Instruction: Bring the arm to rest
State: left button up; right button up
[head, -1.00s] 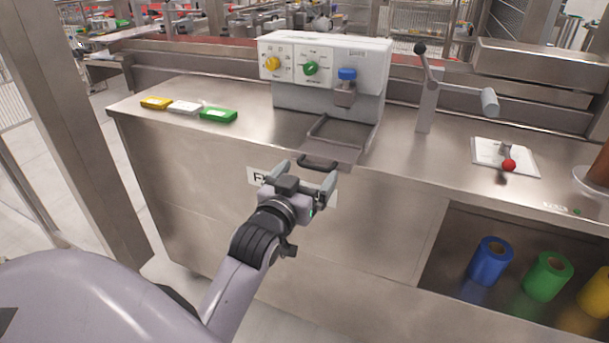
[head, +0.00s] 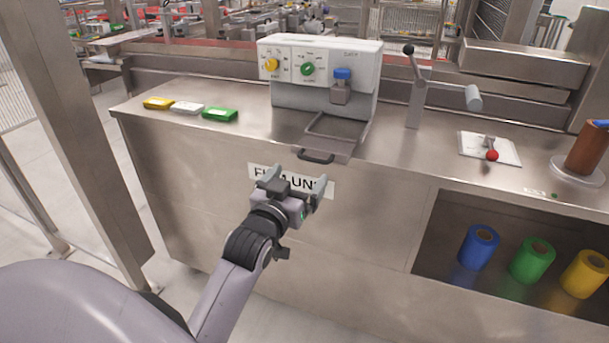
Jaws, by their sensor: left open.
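My left gripper (head: 292,188) is in the lower middle of the head view, in front of the steel counter's front panel and its white label (head: 262,172). Its two fingers are apart with nothing between them. It is below the tray handle (head: 316,157) of the white machine (head: 322,75) and apart from it. My right gripper is out of view.
Yellow (head: 158,103), white (head: 187,108) and green (head: 220,114) packs lie on the counter's left. A crank lever (head: 416,100) and red-knobbed switch (head: 492,155) stand to the right. Blue (head: 480,247), green (head: 532,260) and yellow (head: 585,273) rolls stand in the lower shelf. A steel post (head: 85,140) rises at left.

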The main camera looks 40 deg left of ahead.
pick_arm(q)
jog(key=shift+f, duration=0.1)
jog(key=s+d+f+m+g+h+p, duration=0.2)
jog(key=s+d+f, duration=0.4)
jog(key=s+f, duration=0.4)
jog(key=s+d+f+m+g+h+p, duration=0.3)
jog(key=s+d+f, duration=0.4)
jog(key=s+f, duration=0.4)
jog(key=shift+s+g+h, duration=0.25)
jog(key=shift+g+h, duration=0.35)
jog(key=shift+g, duration=0.5)
jog(key=shift+r, duration=0.1)
jog(key=shift+c, duration=0.3)
